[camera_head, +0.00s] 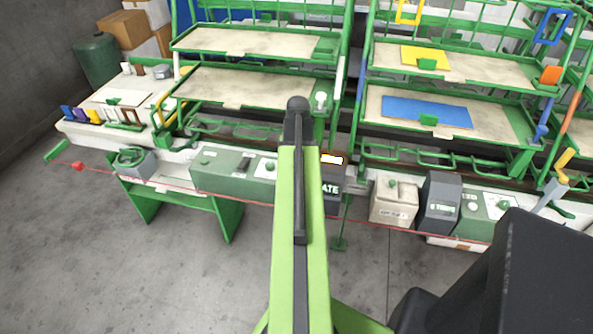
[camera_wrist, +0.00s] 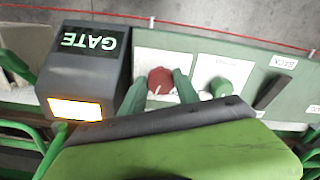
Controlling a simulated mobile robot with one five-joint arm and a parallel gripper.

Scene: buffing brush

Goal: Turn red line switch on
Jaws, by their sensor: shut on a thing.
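The red switch knob (camera_wrist: 160,79), with a white pointer mark, sits on a white plate on a grey-green control box in the wrist view. My gripper (camera_wrist: 162,88) has its two dark green fingers on either side of the knob, shut on it. The fingers' contact edges are partly hidden by the dark wrist part below. In the camera_head view my arm covers the red knob and the gripper. The control box (camera_head: 225,170) shows left of my arm there.
A green knob (camera_wrist: 221,87) on its own white plate is close to the right. A dark GATE box (camera_wrist: 84,72) with a lit window stands close left. A red line (camera_head: 120,179) runs along the bench front. Shelves (camera_head: 250,88) rise behind. The floor in front is clear.

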